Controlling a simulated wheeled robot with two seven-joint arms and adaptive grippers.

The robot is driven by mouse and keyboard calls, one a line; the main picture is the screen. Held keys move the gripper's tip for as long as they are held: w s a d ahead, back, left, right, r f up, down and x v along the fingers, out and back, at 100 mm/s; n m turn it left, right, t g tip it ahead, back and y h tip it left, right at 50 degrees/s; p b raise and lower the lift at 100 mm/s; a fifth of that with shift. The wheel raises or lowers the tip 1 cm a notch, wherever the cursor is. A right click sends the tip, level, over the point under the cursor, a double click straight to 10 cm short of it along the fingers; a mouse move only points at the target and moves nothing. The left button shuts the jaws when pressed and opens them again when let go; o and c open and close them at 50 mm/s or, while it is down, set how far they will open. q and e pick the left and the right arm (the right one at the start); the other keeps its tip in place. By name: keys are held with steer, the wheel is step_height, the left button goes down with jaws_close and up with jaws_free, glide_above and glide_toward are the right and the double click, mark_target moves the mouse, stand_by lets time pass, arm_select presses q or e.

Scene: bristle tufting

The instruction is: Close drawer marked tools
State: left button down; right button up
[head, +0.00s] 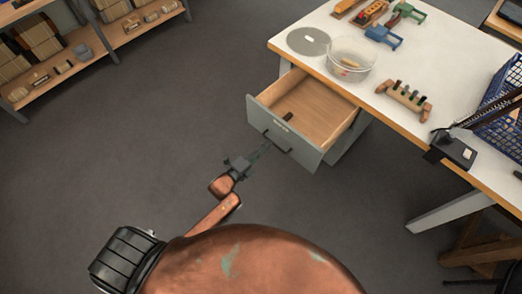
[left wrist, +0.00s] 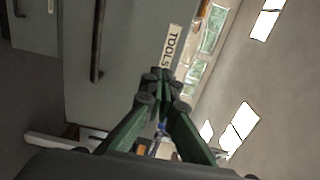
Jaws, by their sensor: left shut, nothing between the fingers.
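The drawer (head: 292,136) is grey with a wooden inside and is pulled well out from under the white-topped bench. A small dark item (head: 287,116) lies in it. The label reading TOOLS (left wrist: 171,45) is on its front in the left wrist view, and the dark bar handle (left wrist: 97,42) is beside it. My left gripper (head: 265,148) is shut and empty, with its fingertips at the drawer front near the handle. Whether they touch the front I cannot tell. My right gripper is not in view.
On the bench (head: 300,66) stand a clear bowl (head: 351,60), a grey disc (head: 309,41), a wooden peg holder (head: 404,99), clamps and a blue crate (head: 501,110). Shelves with boxes (head: 38,40) stand at the far left. The floor left of the drawer is clear.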

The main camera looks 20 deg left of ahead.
mark_target(284, 129)
arm_select(q)
steer(key=b+x, duration=0.1)
steer(key=x, duration=0.6)
steer(key=shift+f, duration=0.2)
steer(key=shift+w+d, duration=0.1)
steer(key=shift+w, duration=0.35)
steer(key=shift+r, duration=0.1)
